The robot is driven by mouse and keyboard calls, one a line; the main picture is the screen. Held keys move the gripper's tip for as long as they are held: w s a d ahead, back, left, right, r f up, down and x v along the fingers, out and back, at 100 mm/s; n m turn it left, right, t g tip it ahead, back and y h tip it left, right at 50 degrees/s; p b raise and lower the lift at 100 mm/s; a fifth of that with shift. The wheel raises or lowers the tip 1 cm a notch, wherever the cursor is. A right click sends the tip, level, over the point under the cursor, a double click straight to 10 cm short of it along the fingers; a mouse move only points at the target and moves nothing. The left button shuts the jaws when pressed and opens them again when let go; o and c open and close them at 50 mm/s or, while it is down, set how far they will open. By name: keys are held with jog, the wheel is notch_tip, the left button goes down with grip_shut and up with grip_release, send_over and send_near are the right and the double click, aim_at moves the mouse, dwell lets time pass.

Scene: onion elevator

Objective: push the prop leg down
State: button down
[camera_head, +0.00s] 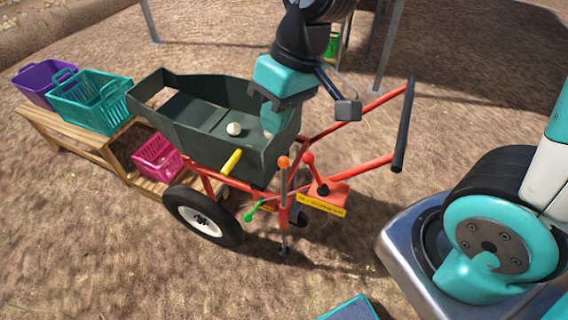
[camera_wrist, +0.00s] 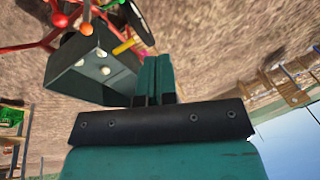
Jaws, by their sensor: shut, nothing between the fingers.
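The prop leg (camera_head: 284,210) is a thin grey upright post with an orange knob (camera_head: 283,162) on top, on the near side of a red-framed cart. Its foot is at or close to the ground; I cannot tell if it touches. The orange knob also shows at the top left of the wrist view (camera_wrist: 86,29). My gripper (camera_head: 274,122) is shut and empty, pointing down over the right part of the dark green tub (camera_head: 210,150). It is above and apart from the knob. Its teal fingers (camera_wrist: 154,75) lie together in the wrist view.
A yellow handle (camera_head: 231,162), a green lever (camera_head: 252,212) and a red lever (camera_head: 308,158) are close around the leg. The tub holds a pale onion (camera_head: 234,129). The cart's black handlebar (camera_head: 403,125) is right. Crates (camera_head: 90,100) stand left. Ground in front is mostly clear.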

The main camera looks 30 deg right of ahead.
jog(key=w+d+f+m+h+p, duration=0.2)
jog(key=w+d+f+p, duration=0.15)
jog(key=w+f, duration=0.55)
jog(key=m+h+p, duration=0.1)
jog(key=p, duration=0.2)
send_over(285, 159)
jog(key=shift+t, duration=0.3)
jog(key=f, duration=1.1)
jog(key=shift+s+f, duration=0.15)
jog(key=shift+s, duration=0.25)
jog(key=shift+f, duration=0.25)
jog(key=shift+f, duration=0.1)
jog(key=f+b, duration=0.1)
jog(key=f, duration=0.1)
jog(key=f+b, duration=0.3)
jog(key=f, duration=0.1)
jog(key=shift+w+f+b, duration=0.35)
jog(key=shift+f+b, duration=0.05)
